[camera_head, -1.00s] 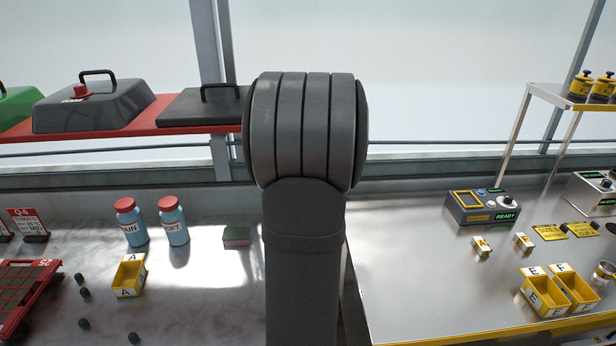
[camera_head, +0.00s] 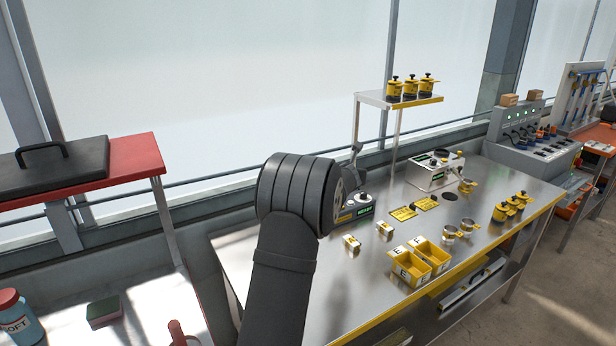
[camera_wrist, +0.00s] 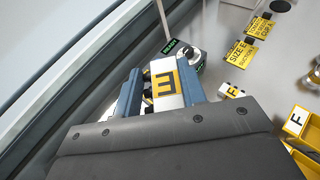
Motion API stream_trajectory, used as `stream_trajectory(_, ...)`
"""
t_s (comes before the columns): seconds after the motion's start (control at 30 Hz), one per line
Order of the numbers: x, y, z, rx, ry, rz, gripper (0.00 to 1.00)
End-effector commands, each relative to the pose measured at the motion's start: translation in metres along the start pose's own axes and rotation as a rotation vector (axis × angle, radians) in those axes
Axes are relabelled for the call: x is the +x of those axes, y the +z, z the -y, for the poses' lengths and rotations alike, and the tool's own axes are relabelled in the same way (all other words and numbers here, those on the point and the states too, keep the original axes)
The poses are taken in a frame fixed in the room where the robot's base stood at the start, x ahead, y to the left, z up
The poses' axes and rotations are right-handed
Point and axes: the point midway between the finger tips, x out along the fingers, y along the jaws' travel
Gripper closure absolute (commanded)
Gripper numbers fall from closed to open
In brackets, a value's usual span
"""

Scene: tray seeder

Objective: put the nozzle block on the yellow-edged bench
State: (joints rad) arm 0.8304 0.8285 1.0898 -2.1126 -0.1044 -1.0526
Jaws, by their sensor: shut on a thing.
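In the wrist view my gripper (camera_wrist: 160,90) has its blue fingers shut on a white and yellow block marked E, taken to be the nozzle block (camera_wrist: 164,78). Its underside is hidden. The block is held above the yellow-edged bench (camera_head: 345,300), which has a shiny metal top and a yellow front edge. In the head view my arm hides the gripper and the held block. Two small white and yellow blocks, one on the left (camera_head: 351,243) and one on the right (camera_head: 385,229), stand on the bench.
Yellow bins (camera_head: 409,268) marked E and F sit near the front edge. Behind are yellow size plates (camera_head: 403,213), metal cups (camera_head: 450,232) and a control box (camera_head: 432,176). A raised shelf (camera_head: 372,98) holds yellow canisters. The bench's left front is bare.

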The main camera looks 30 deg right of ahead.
Motion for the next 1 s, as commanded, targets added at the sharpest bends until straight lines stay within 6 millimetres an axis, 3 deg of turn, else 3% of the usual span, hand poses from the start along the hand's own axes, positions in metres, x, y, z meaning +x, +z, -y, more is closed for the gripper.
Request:
stream_trajectory(0.03, 0.003, 0.001, 0.018, 0.004, -0.012, 0.003, 0.92)
stream_trajectory(0.1, 0.007, 0.002, 0.037, 0.006, -0.021, 0.003, 0.92)
stream_trajectory(0.33, 0.013, 0.003, 0.086, 0.010, -0.048, 0.006, 0.92)
stream_trajectory(0.67, 0.022, -0.019, 0.083, 0.011, -0.045, 0.005, 0.92)
stream_trajectory(1.0, 0.037, -0.056, 0.083, 0.013, -0.044, 0.004, 0.92)
